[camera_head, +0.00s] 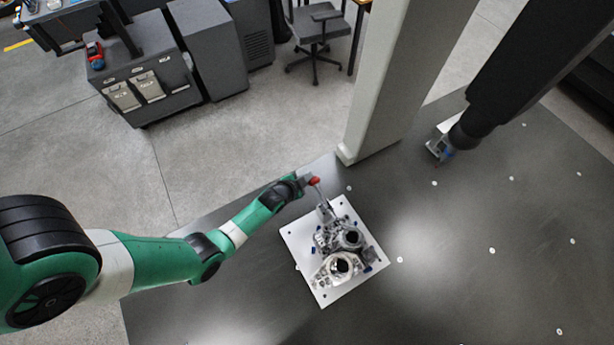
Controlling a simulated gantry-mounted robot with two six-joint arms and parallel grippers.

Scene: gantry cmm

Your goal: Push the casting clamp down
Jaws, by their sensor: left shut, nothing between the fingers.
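The casting clamp (325,210) stands at the upper part of a white fixture plate (323,297) on the dark table, its lever pointing up with a red tip (314,181). A metal casting (341,265) with round openings sits on the plate beside the clamp. My left gripper (307,181) is shut with nothing held, right at the red tip; I cannot tell whether it touches it. The fingers are small and partly hidden by the wrist. My right gripper is not in view.
A pale column (395,80) rises at the table's back edge. A dark machine head with a probe (440,150) hangs over the table to the right. The table (450,290) right of the plate is clear. Grey cabinets (150,85) and an office chair (318,25) stand beyond it.

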